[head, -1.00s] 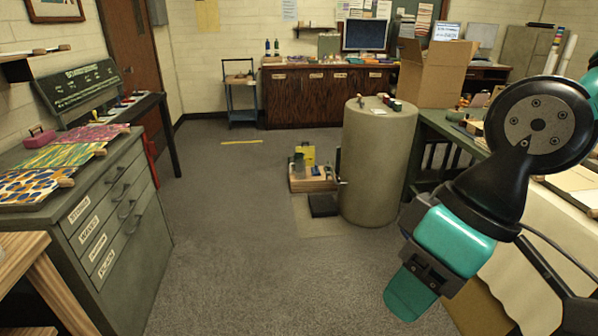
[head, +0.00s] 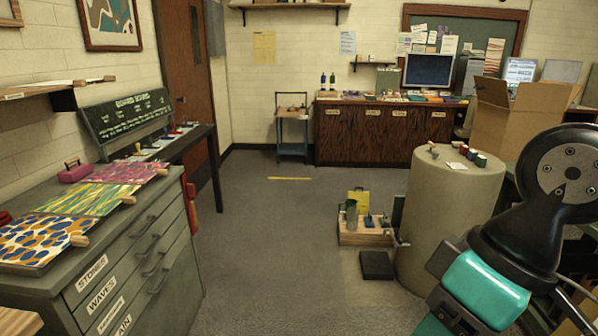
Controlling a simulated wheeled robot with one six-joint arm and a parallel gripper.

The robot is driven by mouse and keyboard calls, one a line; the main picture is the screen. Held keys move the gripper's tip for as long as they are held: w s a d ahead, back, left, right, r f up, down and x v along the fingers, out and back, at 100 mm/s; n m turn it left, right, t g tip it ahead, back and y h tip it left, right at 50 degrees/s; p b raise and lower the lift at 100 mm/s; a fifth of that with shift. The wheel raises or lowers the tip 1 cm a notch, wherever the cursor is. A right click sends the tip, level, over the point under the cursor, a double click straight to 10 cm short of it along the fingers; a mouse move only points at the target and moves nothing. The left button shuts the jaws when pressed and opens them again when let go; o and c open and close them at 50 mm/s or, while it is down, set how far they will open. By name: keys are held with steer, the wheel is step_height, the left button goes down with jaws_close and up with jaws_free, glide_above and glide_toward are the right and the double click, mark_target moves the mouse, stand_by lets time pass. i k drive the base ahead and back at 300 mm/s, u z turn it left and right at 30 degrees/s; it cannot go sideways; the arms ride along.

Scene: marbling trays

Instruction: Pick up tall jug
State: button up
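I cannot make out a tall jug for certain. A grey-green upright vessel (head: 351,214) stands at the left of a low wooden platform (head: 362,239) on the floor; it is too small to tell whether it is a jug. My gripper (head: 440,325) is at the lower right, cut off by the bottom edge, near the picture's front and well apart from the vessel. Its fingertips are mostly out of view, so I cannot tell whether it is open or shut.
A large round grey-green drum (head: 448,220) stands right of the platform, with a black block (head: 376,265) in front. A drawer cabinet (head: 135,265) with marbled sheets fills the left. Dark wooden cupboards (head: 375,137) line the back. The middle carpet is clear.

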mark_target(351, 222)
steer(key=u, duration=0.1)
steer(key=i, duration=2.1)
steer(key=z, duration=0.4)
steer(key=i, duration=2.1)
steer(key=z, duration=0.25)
